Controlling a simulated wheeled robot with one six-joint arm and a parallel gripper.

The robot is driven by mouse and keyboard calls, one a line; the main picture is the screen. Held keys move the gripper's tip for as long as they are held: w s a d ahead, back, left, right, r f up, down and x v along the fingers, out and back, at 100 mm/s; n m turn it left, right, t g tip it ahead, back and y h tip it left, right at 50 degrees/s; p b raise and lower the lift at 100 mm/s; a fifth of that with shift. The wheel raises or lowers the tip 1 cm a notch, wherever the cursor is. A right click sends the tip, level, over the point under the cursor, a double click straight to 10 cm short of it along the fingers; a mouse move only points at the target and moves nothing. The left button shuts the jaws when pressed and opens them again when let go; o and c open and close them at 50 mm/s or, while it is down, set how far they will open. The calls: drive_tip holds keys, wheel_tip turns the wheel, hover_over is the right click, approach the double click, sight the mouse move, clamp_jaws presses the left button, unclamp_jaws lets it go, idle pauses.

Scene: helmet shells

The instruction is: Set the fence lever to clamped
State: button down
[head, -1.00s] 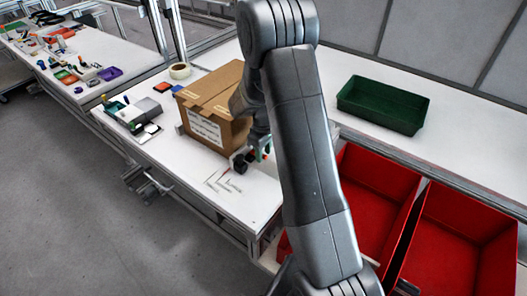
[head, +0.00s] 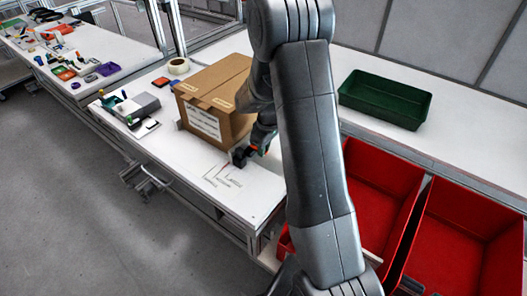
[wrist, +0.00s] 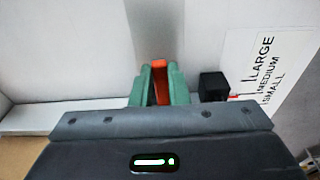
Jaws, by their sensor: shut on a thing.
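The fence lever is a small orange-red bar, seen in the wrist view (wrist: 160,82) between the green fingers of my gripper (wrist: 160,88). The fingers are shut on it from both sides. In the head view my gripper (head: 258,151) is low over the white bench, beside the front right corner of the cardboard box, and only a bit of orange shows there. A small black block (wrist: 213,86) sits just right of the fingers; it also shows in the head view (head: 240,157). The lever's base is hidden by the fingers and gripper body.
A printed size label reading LARGE, MEDIUM, SMALL (wrist: 268,75) lies right of the block. The cardboard box (head: 205,125) stands close behind my gripper. A green tray (head: 385,100) and red bins (head: 465,240) are to the right. The bench's front corner is clear.

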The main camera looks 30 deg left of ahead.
drive_tip(key=shift+d+f+y+b, duration=0.1)
drive_tip(key=shift+f+y+b, duration=0.35)
drive_tip(key=shift+b, duration=0.4)
drive_tip(key=shift+r, duration=0.2)
drive_tip(key=c, duration=1.4)
unclamp_jaws()
drive_tip(key=shift+r, duration=0.1)
drive_tip(key=v, duration=1.3)
drive_tip(key=shift+s+d+r+b, duration=0.15)
drive_tip(key=shift+d+r+b, duration=0.1)
drive_tip(key=shift+r+b, duration=0.05)
drive_tip(key=p+x, duration=0.1)
drive_tip(key=x, duration=1.3)
drive_tip(key=shift+a+r, duration=0.1)
drive_tip(key=shift+a, duration=0.05)
